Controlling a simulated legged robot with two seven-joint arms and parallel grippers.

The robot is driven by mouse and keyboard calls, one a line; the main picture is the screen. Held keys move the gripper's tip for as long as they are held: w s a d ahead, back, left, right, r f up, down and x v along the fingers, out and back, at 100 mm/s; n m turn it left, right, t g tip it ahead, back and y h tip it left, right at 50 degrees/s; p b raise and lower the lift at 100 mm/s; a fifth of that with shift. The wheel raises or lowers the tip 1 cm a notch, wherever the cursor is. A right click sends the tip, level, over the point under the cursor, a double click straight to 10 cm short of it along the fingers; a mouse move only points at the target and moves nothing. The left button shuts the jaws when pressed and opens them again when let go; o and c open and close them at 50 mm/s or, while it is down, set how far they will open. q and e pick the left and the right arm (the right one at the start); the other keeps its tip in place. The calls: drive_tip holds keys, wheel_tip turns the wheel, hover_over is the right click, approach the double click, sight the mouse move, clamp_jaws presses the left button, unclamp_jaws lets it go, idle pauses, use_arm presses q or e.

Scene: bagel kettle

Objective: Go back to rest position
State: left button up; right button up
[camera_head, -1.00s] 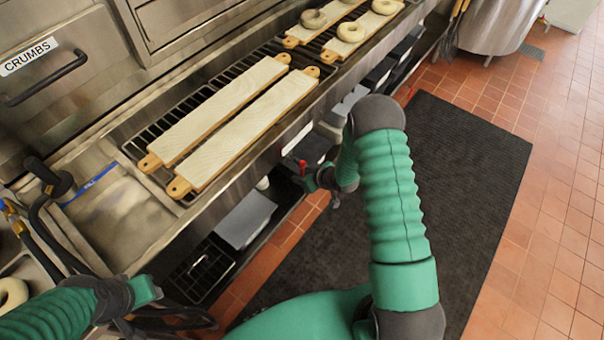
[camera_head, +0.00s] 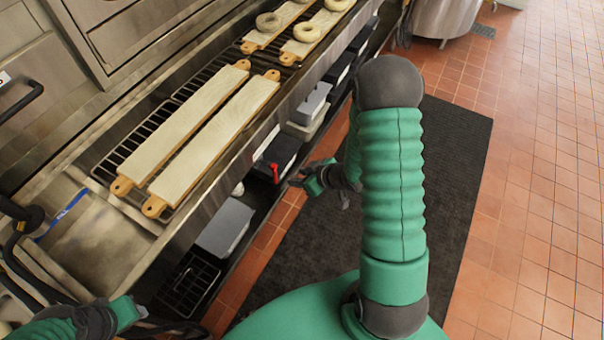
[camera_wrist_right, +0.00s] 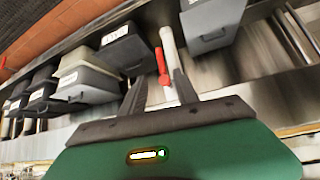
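My right gripper (camera_head: 300,178) hangs at the end of my green right arm, low beside the counter front and above the black mat. In the right wrist view its two dark fingers (camera_wrist_right: 160,88) are apart with nothing held. A red valve handle (camera_wrist_right: 162,67) on a white pipe shows beyond the gap between them. My left gripper (camera_head: 168,327) is at the bottom left edge of the head view, below the counter front. It is small and dark there, and I cannot tell whether its fingers are apart.
Two long bare boards (camera_head: 185,125) lie on the counter rack. Further boards with bagels (camera_head: 307,32) lie behind. Bins (camera_head: 278,155) stand on the shelf under the counter. The black mat (camera_head: 455,150) and tiled floor (camera_head: 530,200) to the right are clear.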

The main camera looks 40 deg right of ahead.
drive_tip(key=shift+s+d+r, duration=0.1)
drive_tip(key=shift+s+r, duration=0.35)
drive_tip(key=s+a+r+m+g+h+p, duration=0.1)
drive_tip(key=s+a+r+m+g+p, duration=0.1)
drive_tip(key=s+a+r+g, duration=0.4)
drive_tip(key=s+a+r, duration=0.4)
drive_tip(key=a+r, duration=0.2)
drive_tip(key=a, duration=0.1)
drive_tip(key=shift+a+r+h, duration=0.3)
drive_tip(key=shift+a+h, duration=0.05)
drive_tip(key=shift+h, duration=0.05)
drive_tip(key=shift+a, duration=0.1)
